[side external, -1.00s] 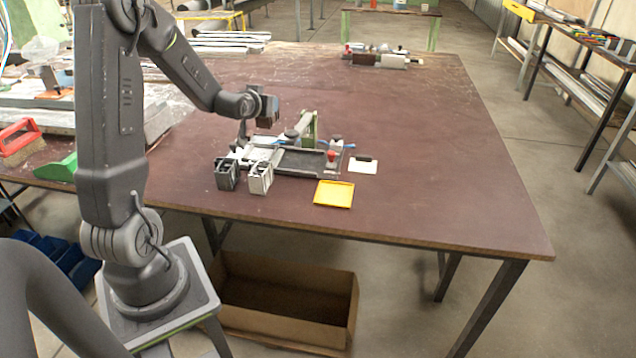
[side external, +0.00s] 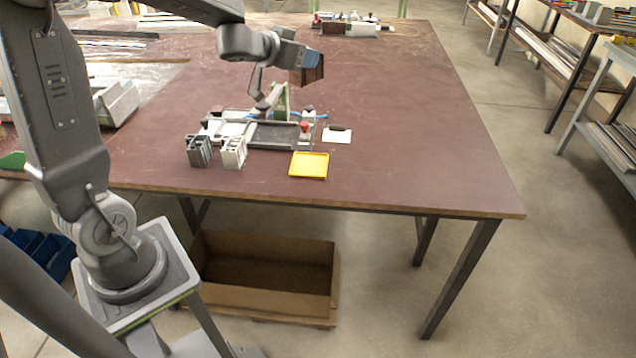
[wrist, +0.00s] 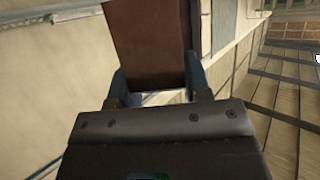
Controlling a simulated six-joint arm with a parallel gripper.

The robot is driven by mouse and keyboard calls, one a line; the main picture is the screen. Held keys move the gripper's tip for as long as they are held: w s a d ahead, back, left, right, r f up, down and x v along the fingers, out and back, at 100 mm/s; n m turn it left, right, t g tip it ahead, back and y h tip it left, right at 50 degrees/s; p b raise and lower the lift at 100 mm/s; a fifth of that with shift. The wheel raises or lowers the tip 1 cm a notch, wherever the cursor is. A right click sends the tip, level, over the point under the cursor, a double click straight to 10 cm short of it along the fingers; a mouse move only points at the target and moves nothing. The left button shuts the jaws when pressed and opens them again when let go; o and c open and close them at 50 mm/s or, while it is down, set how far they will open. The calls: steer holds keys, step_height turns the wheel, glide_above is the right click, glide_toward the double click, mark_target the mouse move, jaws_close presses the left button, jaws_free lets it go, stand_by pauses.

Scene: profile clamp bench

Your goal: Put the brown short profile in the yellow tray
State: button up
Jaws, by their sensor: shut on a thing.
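The brown short profile (wrist: 150,45) is between the fingers of my gripper (wrist: 158,88) in the wrist view. My gripper is shut on it. In the side view the brown profile (side external: 312,69) is held up in the air, above and behind the clamp fixture and well clear of the table. The yellow tray (side external: 309,165) lies flat on the table near its front edge, nearer the camera than my gripper. The tray looks empty.
The clamp fixture (side external: 275,135) stands on the table between my raised gripper and the front edge. A dark profile block (side external: 199,151) and a white one (side external: 233,152) stand left of the tray. A white card (side external: 337,135) lies behind the tray. The table's right side is clear.

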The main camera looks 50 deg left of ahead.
steer(key=s+d+f+m+h, duration=0.1)
steer(key=s+d+f, duration=0.2)
steer(key=d+f, duration=0.45)
steer(key=s+d+f, duration=0.2)
steer(key=d+f, duration=0.3)
steer(key=f, duration=0.5)
step_height(320, 180, up, 7)
steer(key=n+g+y, duration=0.4)
steer(key=n+y, duration=0.5)
glide_above(313, 169)
step_height(313, 169, down, 10)
steer(key=shift+f, duration=0.1)
steer(key=shift+f, duration=0.25)
steer(key=shift+f, duration=0.3)
steer(key=o, duration=0.9)
steer(key=shift+o, duration=0.2)
